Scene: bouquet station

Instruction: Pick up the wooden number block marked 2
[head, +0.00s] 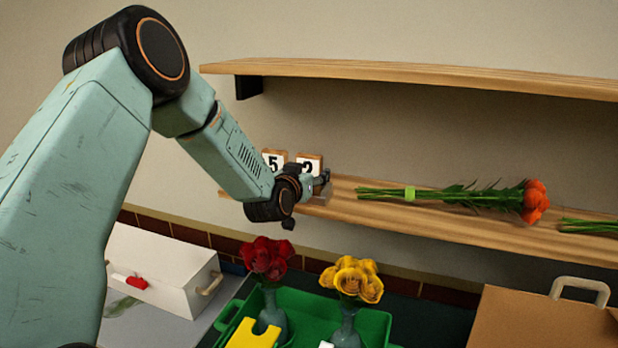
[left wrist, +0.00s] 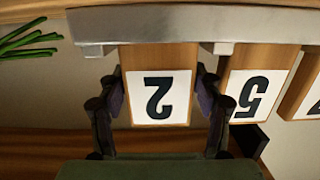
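The wooden block marked 2 (head: 310,162) stands at the left end of the lower shelf, to the right of the block marked 5 (head: 273,159). In the left wrist view, which is upside down, the 2 block (left wrist: 159,97) sits between the two fingers of my left gripper (left wrist: 160,90). One finger is on each side of it, at or very near its sides; I cannot tell whether they press on it. In the head view my left gripper (head: 322,180) is at the front of the block, partly covering it. My right gripper is not in view.
The block marked 5 (left wrist: 252,93) is close beside the right finger. A metal strip (left wrist: 260,24) runs along the block bases. An orange bouquet (head: 450,196) lies on the shelf to the right. Below stand red flowers (head: 267,257) and yellow flowers (head: 352,278) in vases, and a white box (head: 160,268).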

